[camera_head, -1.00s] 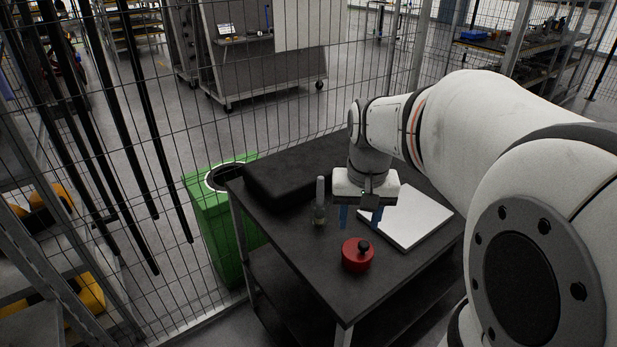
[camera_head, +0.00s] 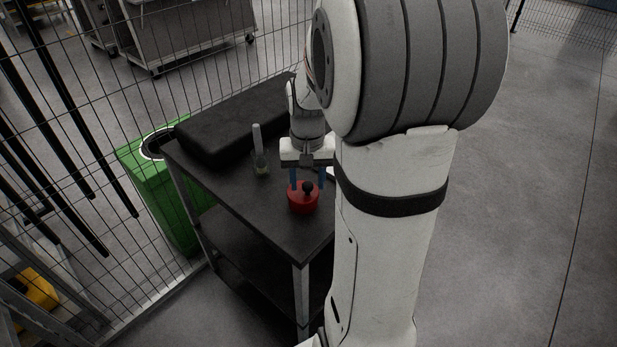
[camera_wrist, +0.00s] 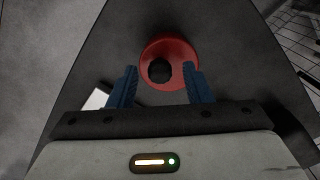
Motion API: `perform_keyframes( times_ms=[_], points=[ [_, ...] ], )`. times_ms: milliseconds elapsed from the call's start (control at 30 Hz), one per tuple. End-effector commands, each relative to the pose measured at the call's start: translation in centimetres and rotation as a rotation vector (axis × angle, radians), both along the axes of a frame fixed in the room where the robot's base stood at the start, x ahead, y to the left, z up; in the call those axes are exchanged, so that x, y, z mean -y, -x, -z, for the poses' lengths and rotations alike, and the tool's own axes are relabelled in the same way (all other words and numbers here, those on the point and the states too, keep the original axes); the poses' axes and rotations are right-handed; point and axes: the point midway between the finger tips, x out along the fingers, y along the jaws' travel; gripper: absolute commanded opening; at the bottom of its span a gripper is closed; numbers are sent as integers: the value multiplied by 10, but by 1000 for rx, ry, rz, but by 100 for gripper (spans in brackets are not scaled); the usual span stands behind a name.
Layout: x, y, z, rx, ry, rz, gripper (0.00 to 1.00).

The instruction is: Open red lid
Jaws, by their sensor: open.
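The red lid (camera_head: 303,202) is round with a black knob on top, and sits on the dark cart top near its front corner. In the wrist view the red lid (camera_wrist: 180,48) shows at the upper middle, with its black knob (camera_wrist: 160,70) just beyond and between the blue fingers. My gripper (camera_head: 307,180) points down with its fingers apart, behind the lid in the head view. Whether the fingers touch the lid cannot be told.
A long black case (camera_head: 235,125) lies at the back of the cart (camera_head: 240,205). A green bin (camera_head: 165,185) stands left of it. A wire fence runs behind. A white sheet's corner (camera_wrist: 97,98) shows.

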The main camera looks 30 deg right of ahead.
Motion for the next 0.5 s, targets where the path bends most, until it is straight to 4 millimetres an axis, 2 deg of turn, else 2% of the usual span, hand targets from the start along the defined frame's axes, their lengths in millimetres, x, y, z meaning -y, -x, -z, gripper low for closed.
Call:
perform_keyframes(
  times_ms=[200,500],
  points=[
    [0,0,0,0,0,1,45],
    [1,0,0,0,0,1,20]
  ],
)
